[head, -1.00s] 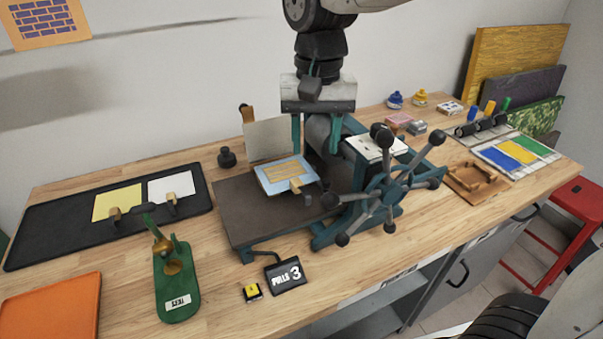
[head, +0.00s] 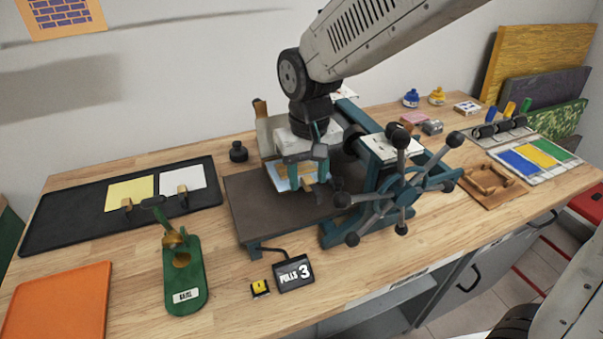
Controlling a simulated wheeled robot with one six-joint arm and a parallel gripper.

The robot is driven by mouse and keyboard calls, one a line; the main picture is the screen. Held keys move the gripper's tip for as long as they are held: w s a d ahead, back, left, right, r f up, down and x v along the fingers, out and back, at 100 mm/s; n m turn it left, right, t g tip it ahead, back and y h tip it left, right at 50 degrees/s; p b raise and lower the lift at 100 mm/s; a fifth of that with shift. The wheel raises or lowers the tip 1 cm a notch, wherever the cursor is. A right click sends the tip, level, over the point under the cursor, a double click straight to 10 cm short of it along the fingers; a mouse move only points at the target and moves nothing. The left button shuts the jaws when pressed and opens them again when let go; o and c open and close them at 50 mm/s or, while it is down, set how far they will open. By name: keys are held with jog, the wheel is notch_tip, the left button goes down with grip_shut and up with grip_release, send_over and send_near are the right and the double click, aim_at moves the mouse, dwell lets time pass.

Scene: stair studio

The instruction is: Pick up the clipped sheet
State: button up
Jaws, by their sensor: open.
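The clipped sheet (head: 283,184) is light blue with a yellow print. It lies on the dark press bed (head: 250,213), with a small wooden clip (head: 309,187) at its front right edge. My gripper (head: 296,178) is open with its teal fingers pointing down over the sheet. The gripper hides much of the sheet, and I cannot tell whether the fingers touch it. Nothing shows held between the fingers.
The press wheel (head: 405,188) with its spokes stands close on the right. An upright board (head: 264,130) stands behind the sheet. A black tray (head: 75,219) with yellow and white sheets lies left. A green stand (head: 184,275) and a "PULLS 3" counter (head: 293,274) are in front.

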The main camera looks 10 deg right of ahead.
grip_shut()
